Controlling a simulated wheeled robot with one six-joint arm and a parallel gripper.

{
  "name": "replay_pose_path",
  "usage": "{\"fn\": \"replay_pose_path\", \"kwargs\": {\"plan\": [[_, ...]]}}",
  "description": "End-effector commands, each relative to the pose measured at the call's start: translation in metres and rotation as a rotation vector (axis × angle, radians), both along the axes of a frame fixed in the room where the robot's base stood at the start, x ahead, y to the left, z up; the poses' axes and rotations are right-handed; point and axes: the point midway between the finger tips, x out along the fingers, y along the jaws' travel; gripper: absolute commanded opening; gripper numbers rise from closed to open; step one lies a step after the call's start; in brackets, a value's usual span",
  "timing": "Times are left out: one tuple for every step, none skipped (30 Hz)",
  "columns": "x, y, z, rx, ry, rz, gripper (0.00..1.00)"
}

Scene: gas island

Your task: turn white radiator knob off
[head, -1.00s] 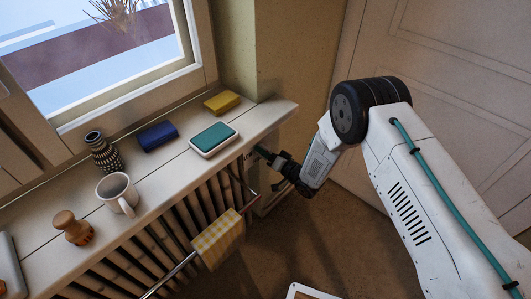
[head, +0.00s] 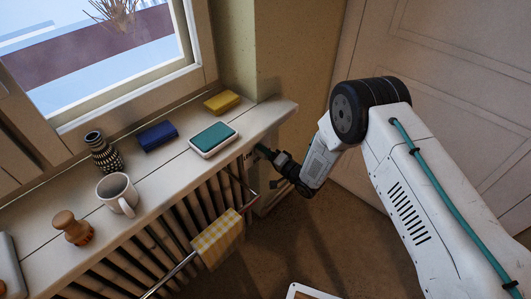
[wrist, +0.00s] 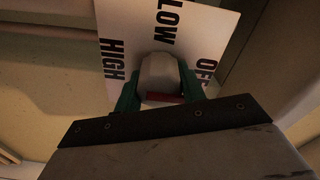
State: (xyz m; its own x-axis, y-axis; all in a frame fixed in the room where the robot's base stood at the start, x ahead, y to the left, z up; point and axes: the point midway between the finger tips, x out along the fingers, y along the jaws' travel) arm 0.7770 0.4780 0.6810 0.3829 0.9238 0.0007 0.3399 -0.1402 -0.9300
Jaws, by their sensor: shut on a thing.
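The white knob (wrist: 160,72) shows at the middle of the wrist view, in front of a white plate (wrist: 190,45) lettered HIGH, LOW and OFF. The green fingers of my gripper (wrist: 158,90) stand on both sides of the knob and are shut on it. A dark red strip lies across the near side of the knob, between the fingers. LOW is above the knob, HIGH is to its left and OFF to its right. In the head view my gripper (head: 260,150) reaches under the right end of the sill; the knob is hidden there.
The sill (head: 265,118) overhangs the radiator (head: 170,240). It holds a teal-topped dish (head: 213,139), a blue block (head: 157,136), a yellow sponge (head: 222,102), a vase, a mug and a wooden knob-shaped item. A checked cloth (head: 218,240) hangs on a rail left of my gripper.

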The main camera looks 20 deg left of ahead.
Motion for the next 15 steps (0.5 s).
{"fn": "replay_pose_path", "kwargs": {"plan": [[-0.0044,-0.0004,-0.0046,-0.006,0.007,0.005,0.17],[-0.0044,-0.0004,-0.0046,-0.006,0.007,0.005,0.17],[-0.0044,-0.0004,-0.0046,-0.006,0.007,0.005,0.17],[-0.0045,-0.0004,-0.0046,-0.006,0.007,0.005,0.17],[-0.0045,-0.0004,-0.0046,-0.006,0.007,0.005,0.17],[-0.0046,-0.0004,-0.0046,-0.007,0.007,0.006,0.51],[-0.0044,-0.0004,-0.0046,-0.006,0.007,0.005,0.59],[-0.0041,-0.0004,-0.0042,-0.007,0.006,0.005,0.61],[-0.0034,-0.0005,-0.0036,-0.005,0.005,0.004,0.61],[-0.0029,-0.0007,-0.0032,-0.005,0.004,0.004,0.61],[-0.0025,-0.0008,-0.0028,-0.004,0.004,0.003,0.61],[-0.0019,-0.0010,-0.0025,-0.004,0.003,0.002,0.61],[-0.0016,-0.0012,-0.0022,-0.003,0.002,0.002,0.61],[-0.0014,-0.0012,-0.0020,-0.003,0.002,0.002,0.61],[-0.0012,-0.0016,-0.0018,-0.003,0.002,0.001,0.61]]}}
